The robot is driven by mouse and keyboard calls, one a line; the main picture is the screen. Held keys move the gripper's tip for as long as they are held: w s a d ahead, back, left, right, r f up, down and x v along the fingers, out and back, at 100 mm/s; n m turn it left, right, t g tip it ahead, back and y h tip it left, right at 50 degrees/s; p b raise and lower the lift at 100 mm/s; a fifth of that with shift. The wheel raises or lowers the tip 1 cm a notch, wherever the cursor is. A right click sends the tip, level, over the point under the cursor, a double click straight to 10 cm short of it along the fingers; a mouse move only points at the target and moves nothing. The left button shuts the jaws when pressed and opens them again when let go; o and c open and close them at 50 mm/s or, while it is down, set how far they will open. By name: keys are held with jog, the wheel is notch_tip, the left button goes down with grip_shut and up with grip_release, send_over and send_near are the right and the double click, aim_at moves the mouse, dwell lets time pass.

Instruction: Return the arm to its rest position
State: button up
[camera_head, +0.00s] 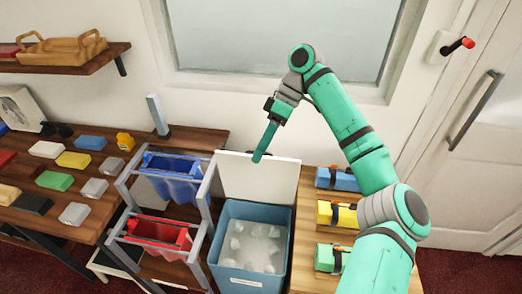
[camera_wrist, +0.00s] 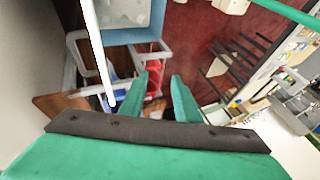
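My green arm (camera_head: 350,125) is raised and bent over the right part of the counter. My gripper (camera_head: 259,157) hangs from its end, pointing down in front of the white upright panel (camera_head: 258,180), above the blue-grey bin (camera_head: 283,215). In the head view its fingers overlap. In the wrist view my gripper (camera_wrist: 160,80) shows two green fingers apart with nothing between them.
A rack holds a blue bin (camera_head: 172,178) and a red bin (camera_head: 155,232) left of my gripper. Coloured blocks lie on the left table (camera_head: 105,215). Several strapped blocks lie on the right wooden surface (camera_head: 308,215). A window and door are behind.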

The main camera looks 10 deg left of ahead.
jog(key=shift+s+d+r, duration=0.1)
jog(key=shift+s+r, duration=0.2)
jog(key=shift+s, duration=0.35)
